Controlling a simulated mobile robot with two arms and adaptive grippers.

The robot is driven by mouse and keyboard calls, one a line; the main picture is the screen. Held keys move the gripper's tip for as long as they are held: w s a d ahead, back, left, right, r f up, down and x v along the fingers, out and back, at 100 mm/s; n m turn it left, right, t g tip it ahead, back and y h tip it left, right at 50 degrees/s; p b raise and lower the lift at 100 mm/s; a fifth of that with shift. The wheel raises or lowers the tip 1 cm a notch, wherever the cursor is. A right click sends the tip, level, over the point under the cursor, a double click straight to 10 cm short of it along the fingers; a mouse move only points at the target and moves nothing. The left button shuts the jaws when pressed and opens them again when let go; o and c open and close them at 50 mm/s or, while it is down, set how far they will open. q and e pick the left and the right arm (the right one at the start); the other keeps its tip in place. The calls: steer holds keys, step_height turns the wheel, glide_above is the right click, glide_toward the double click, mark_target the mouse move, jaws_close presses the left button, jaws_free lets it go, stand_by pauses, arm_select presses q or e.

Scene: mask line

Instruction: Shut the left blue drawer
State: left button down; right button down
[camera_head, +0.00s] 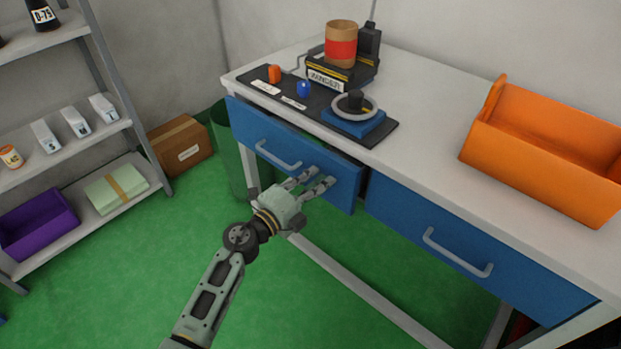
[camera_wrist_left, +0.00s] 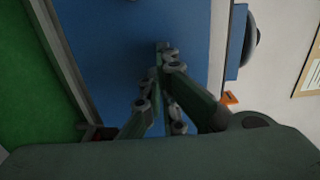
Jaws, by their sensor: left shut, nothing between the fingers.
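The left blue drawer (camera_head: 245,128) sits under the left part of the white workbench and stands a little out from it, with a gap at its right end. Its grey bar handle (camera_head: 278,157) is on the front. My left gripper (camera_head: 318,181) is at the right part of the drawer front, to the right of the handle. Its fingers are shut and empty. In the left wrist view the fingertips (camera_wrist_left: 163,55) point at the blue drawer front (camera_wrist_left: 115,50); I cannot tell whether they touch it. My right gripper is not in view.
The right blue drawer (camera_head: 400,222) with a grey handle (camera_head: 455,256) is beside it and looks flush. An orange bin (camera_head: 530,165) and a dark mat with devices (camera_head: 290,100) are on the workbench (camera_head: 425,130). A green bin (camera_head: 229,160) stands left of the bench. Green floor is clear in front.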

mark_target(326, 172)
arm_select(q)
steer(key=shift+d, duration=0.1)
steer(key=shift+r, duration=0.1)
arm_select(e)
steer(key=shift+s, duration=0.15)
